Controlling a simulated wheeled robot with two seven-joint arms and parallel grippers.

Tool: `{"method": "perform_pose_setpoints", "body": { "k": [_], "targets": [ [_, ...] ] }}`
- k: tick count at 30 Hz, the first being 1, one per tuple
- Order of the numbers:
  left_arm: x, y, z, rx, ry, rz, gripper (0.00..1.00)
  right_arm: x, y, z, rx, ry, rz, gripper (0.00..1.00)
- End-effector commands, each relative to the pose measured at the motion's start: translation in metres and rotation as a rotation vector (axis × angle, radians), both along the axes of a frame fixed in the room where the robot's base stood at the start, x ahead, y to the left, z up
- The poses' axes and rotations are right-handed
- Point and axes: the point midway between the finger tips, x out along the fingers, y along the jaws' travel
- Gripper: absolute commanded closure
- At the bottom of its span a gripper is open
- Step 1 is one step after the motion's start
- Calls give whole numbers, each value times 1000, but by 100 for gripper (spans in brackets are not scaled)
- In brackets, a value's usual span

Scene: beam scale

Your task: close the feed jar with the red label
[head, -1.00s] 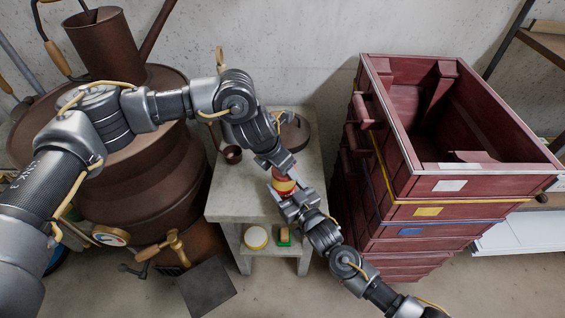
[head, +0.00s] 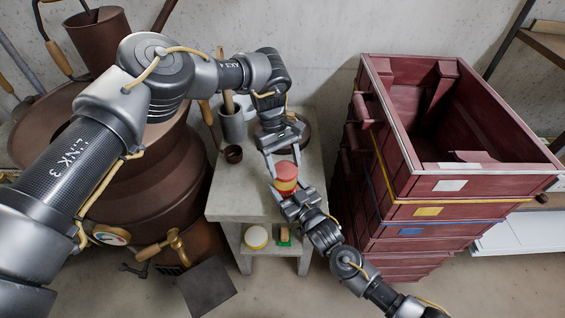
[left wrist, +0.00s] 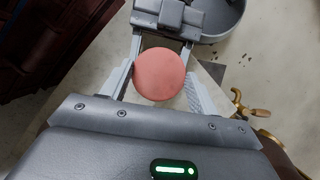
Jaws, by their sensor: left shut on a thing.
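The feed jar (head: 285,186) stands upright over the front right of the grey stand's top, with a yellow band and red below it. A round red lid (head: 285,170) sits on top of the jar. Its flat pinkish-red top (left wrist: 158,75) shows in the left wrist view between my fingers. My left gripper (head: 284,164) reaches in from behind and is shut on the lid. My right gripper (head: 287,192) comes from the front right and appears shut around the jar's body. The jar's lower part is hidden, so whether it touches the stand is unclear.
Dark red stacked boxes (head: 440,190) stand close right.

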Motion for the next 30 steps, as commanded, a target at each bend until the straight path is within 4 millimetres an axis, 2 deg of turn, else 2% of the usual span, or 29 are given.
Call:
{"method": "perform_pose_setpoints", "body": {
  "k": [3,7,19,20,24,30],
  "targets": [
    [1,-5,-2,-7,-15,-142,61,-2,4,0,1,-1,9,100],
    [0,-2,-1,-1,-3,-236,61,-3,5,1,1,-2,13,100],
    [-1,0,1,1,7,-275,61,-3,5,1,1,-2,13,100],
    [-1,0,1,1,7,-274,37,-3,5,0,1,-2,13,100],
    [-1,0,1,2,7,-273,19,-2,4,0,1,-2,11,100],
    [-1,1,1,2,7,-272,18,-2,3,0,1,0,8,100]
  ]
}}
